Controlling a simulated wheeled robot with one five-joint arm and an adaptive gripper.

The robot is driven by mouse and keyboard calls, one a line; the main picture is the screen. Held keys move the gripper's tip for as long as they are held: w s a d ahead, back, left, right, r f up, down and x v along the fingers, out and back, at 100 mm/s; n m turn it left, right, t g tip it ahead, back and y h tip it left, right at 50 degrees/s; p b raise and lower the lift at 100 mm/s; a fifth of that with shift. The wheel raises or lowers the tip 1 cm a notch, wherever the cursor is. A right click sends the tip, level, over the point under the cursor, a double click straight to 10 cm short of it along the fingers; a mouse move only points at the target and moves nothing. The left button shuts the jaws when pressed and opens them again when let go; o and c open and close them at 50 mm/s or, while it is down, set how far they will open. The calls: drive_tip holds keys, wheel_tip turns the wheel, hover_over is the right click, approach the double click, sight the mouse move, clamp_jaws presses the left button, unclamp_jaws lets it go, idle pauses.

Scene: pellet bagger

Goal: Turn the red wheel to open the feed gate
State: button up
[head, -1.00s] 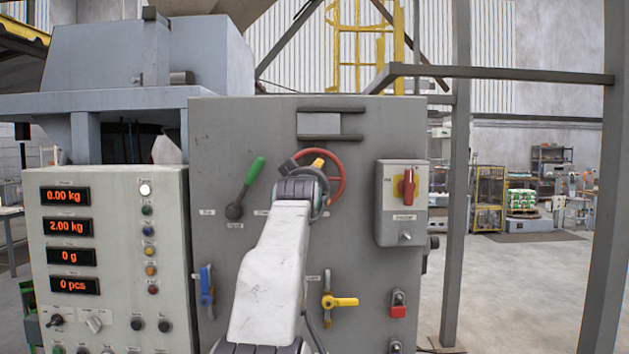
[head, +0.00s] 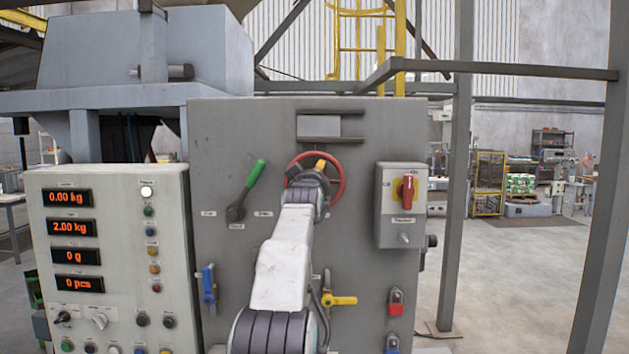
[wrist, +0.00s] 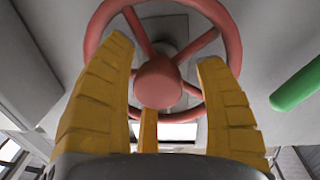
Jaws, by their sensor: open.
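The red wheel (head: 338,184) is mounted high on the grey panel, under a small window. It has a round rim, spokes and a red hub (wrist: 158,82) in the wrist view. My gripper (head: 318,166) is in front of the wheel and hides part of its rim and its middle in the head view. In the wrist view my gripper (wrist: 170,90) is open, with yellow fingers apart on the left and right of the hub. The fingers overlap the lower rim in the picture. I cannot tell whether they touch the wheel.
A green-handled lever (head: 247,186) is left of the wheel. A switch box (head: 401,205) with a red knob is to the right. A blue handle (head: 209,287), a yellow handle (head: 342,300) and a red padlock (head: 396,303) are lower on the panel. A display console (head: 110,250) stands left.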

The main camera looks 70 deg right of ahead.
drive_tip(key=c, duration=1.3)
drive_tip(key=shift+a+b, duration=0.15)
drive_tip(key=shift+b, duration=0.2)
